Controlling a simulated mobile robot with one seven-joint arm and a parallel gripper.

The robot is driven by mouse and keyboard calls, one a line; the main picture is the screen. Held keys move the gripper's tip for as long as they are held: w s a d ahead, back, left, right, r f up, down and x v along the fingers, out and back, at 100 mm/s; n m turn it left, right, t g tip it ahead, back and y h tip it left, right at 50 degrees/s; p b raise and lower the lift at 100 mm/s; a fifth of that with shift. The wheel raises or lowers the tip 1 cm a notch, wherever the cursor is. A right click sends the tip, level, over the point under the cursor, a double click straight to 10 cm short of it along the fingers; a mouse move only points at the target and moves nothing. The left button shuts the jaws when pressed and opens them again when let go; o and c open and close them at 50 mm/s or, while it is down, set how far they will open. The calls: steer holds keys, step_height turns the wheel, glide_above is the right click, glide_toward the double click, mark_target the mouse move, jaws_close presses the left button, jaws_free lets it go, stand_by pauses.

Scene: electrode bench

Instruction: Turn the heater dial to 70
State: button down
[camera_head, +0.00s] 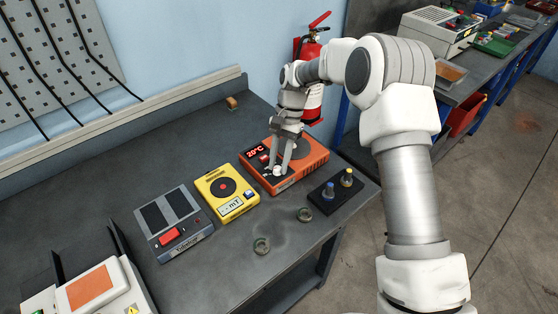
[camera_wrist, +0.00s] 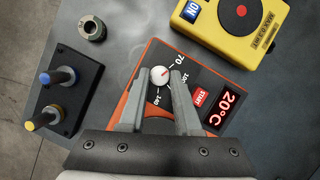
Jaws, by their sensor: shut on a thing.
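The orange heater (camera_head: 313,166) sits on the bench with a dark top panel and a red display (camera_head: 254,152) reading 20°C. In the wrist view its white round dial (camera_wrist: 160,77) sits beside the labels 70, 100 and 140. A small red mark on the dial points to the upper right, roughly toward the 70 label (camera_wrist: 180,58); the exact alignment is too small to tell. My gripper (camera_wrist: 161,78) is shut on the dial, one finger on each side. My fingers and wrist hide part of the heater panel. A red START button (camera_wrist: 202,98) lies right of the fingers.
A grey device (camera_head: 174,224) is farther left. A black block (camera_head: 337,191) with blue and yellow knobs and two metal rings (camera_head: 304,214) (camera_head: 262,246) are near the front edge. A fire extinguisher (camera_head: 312,100) is behind.

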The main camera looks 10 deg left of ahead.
stand_by(0.3)
steer(key=c, duration=0.6)
jaws_free()
steer(key=p+v, duration=0.1)
steer(key=v, duration=1.6)
steer(key=shift+r, duration=0.25)
steer(key=shift+d, duration=0.1)
